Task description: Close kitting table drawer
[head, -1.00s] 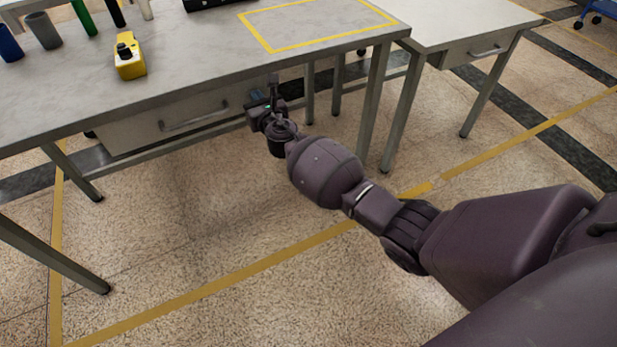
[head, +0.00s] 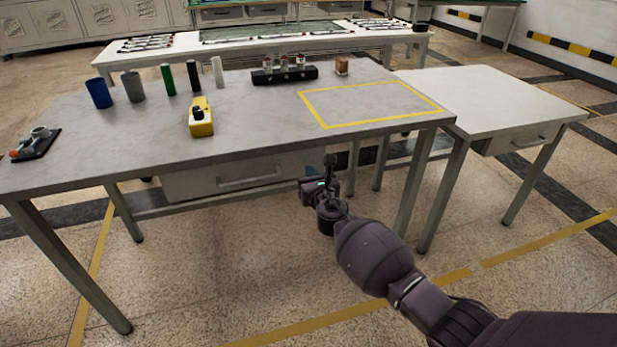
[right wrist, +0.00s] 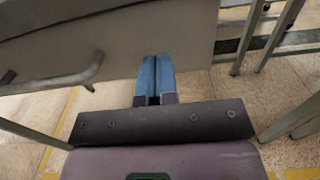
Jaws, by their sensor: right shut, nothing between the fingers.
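The grey table (head: 240,140) has a pale drawer (head: 200,186) with a bar handle under its front edge. The drawer front looks about flush under the tabletop; I cannot tell if a small gap is left. My right gripper (head: 322,180) is by the right end of the drawer front, to the right of the handle. In the right wrist view its blue fingers (right wrist: 155,78) are together and empty, pointing at the drawer front (right wrist: 150,40). The handle (right wrist: 60,82) is to their left. I cannot tell whether the fingertips touch the drawer. My left gripper is out of view.
On the tabletop are several cylinders (head: 167,80), a yellow device (head: 201,118), a black rack (head: 285,75) and a yellow-taped rectangle (head: 372,104). A second table (head: 480,98) with a drawer adjoins at right. The floor in front is clear.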

